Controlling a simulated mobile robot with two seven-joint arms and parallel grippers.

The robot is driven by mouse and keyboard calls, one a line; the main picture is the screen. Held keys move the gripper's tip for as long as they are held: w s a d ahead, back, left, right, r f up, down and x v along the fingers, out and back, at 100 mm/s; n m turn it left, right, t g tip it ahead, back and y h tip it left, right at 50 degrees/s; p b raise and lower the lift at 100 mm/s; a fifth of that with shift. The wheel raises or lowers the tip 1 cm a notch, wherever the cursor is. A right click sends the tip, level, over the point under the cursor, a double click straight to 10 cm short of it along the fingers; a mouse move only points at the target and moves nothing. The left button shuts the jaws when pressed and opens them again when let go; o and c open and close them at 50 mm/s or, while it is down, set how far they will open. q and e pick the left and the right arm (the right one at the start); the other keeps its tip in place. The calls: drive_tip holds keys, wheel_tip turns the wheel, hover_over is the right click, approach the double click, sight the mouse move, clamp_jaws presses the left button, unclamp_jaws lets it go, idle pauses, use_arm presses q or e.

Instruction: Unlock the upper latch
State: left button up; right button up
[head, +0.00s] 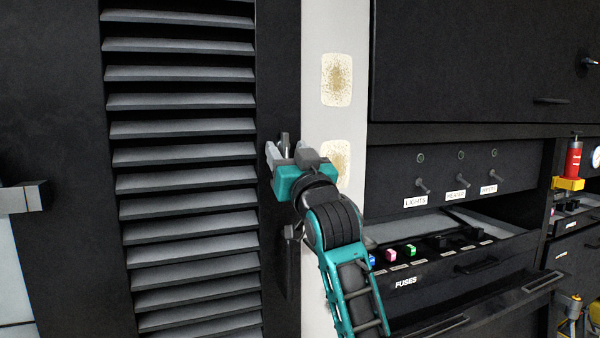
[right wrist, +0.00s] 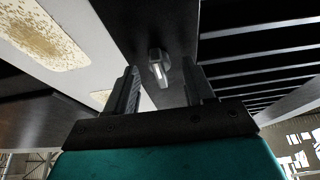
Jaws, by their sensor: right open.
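The upper latch (right wrist: 157,64) shows in the right wrist view as a small grey knob or lever on the dark door edge. It lies just ahead of my right gripper (right wrist: 162,80), in line with the gap between the fingers. In the head view, the upper latch (head: 284,140) shows as a thin upright grey piece, partly hidden by the fingers. My right gripper (head: 286,153) is open, in front of the louvred door's right edge. I cannot tell whether the fingers touch the latch. My left gripper is not in view.
The dark louvred door (head: 185,130) fills the left. A dark handle (head: 290,262) sits lower on its edge. A pale post (head: 335,25) with stained patches stands right of it. An open fuse drawer (head: 450,262) juts out near my right arm. A grey bracket (head: 22,198) is far left.

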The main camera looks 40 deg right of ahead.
drive_tip(key=b+v, duration=0.1)
drive_tip(key=v, duration=1.1)
drive_tip(key=w+a+f+n+g+y+p, duration=0.1)
drive_tip(key=a+f+n+g+y, duration=0.2)
drive_tip(key=f, duration=1.1)
drive_tip(key=w+a+f+n+g+y, duration=0.1)
drive_tip(key=a+f+g+y, duration=0.2)
drive_tip(key=f, duration=1.1)
drive_tip(key=s+a+f+g, duration=0.2)
drive_tip(key=s+a+f, duration=0.2)
drive_tip(key=s+f, duration=0.4)
drive_tip(key=s+a+f+n+g+y, duration=0.1)
drive_tip(key=s+a+f+g, duration=0.2)
drive_tip(key=s+f, duration=0.5)
wheel_tip(320, 180, down, 5)
drive_tip(key=shift+a+f+n+p, duration=0.15)
drive_tip(key=shift+a+n+p, duration=0.15)
drive_tip(key=shift+a+p, duration=0.2)
